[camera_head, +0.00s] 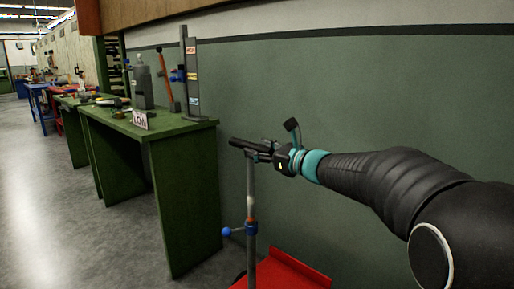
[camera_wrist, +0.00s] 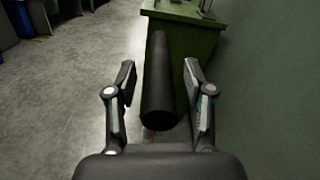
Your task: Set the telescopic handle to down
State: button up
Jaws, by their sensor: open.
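The telescopic handle is a grey upright pole (camera_head: 250,195) with a blue knob (camera_head: 226,232) on a side clamp, rising beside a red platform. A dark bar at its top, the grip (camera_wrist: 159,85), lies between my fingers in the wrist view, with gaps visible on both sides. My gripper (camera_head: 258,150) is at the top of the pole in the head view, its fingers (camera_wrist: 159,78) open around the bar. I cannot tell from the head view exactly where the bar ends and my fingers begin. The lower end of the pole is partly hidden.
A red platform (camera_head: 300,272) is at the bottom of the head view. A green workbench (camera_head: 190,131) with tools and a small sign stands to the left. The green wall (camera_head: 370,100) is close behind my arm. Grey floor (camera_head: 50,190) is clear at far left.

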jog(key=shift+w+a, duration=0.25)
jog(key=shift+a, duration=0.1)
